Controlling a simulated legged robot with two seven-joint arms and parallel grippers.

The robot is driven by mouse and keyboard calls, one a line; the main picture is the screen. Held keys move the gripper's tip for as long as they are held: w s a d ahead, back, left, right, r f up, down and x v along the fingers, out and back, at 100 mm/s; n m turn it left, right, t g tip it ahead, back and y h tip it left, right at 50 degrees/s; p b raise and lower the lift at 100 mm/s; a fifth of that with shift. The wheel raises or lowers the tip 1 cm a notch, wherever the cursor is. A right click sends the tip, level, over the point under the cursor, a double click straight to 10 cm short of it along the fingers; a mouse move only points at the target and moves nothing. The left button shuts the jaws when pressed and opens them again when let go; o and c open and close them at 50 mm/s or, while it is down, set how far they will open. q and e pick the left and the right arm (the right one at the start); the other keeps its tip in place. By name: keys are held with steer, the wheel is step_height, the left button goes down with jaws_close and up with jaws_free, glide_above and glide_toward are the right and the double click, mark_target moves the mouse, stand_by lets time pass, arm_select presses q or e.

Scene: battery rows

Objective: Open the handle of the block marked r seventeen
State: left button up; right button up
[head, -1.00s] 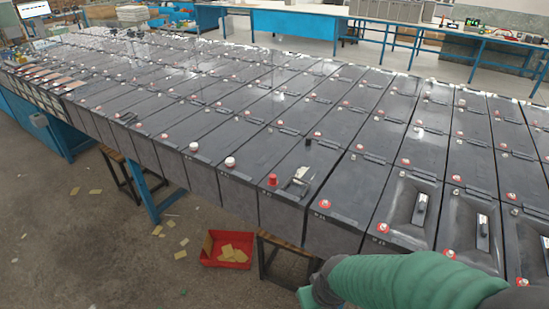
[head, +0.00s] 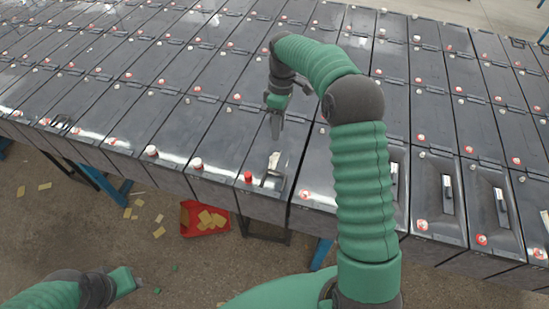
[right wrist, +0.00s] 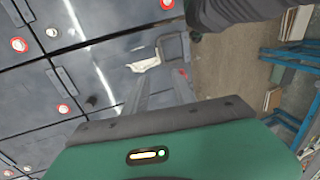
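A dark block (head: 255,192) in the front row has a red cap (head: 248,177), a raised grey handle (head: 271,183) and a pale scrap (head: 274,161). The scrap also shows in the right wrist view (right wrist: 145,63). I cannot read any block marking, so r seventeen is not confirmed. My right gripper (head: 275,128) points down above this block, behind the handle. In the right wrist view its fingers (right wrist: 160,90) look apart, with nothing between them. My left gripper (head: 128,282) is low at the left, off the blocks; its fingers are unclear.
Rows of similar dark blocks fill the table.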

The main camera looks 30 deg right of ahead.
mark_target(273, 170)
steer(key=p+x, duration=0.3)
steer(key=x, duration=1.2)
steer(key=shift+a, duration=0.2)
steer(key=shift+w+f, duration=0.1)
steer(key=shift+f, duration=0.35)
steer(key=shift+r, duration=0.1)
steer(key=shift+c, duration=1.2)
steer(key=shift+a, duration=0.1)
jaws_close()
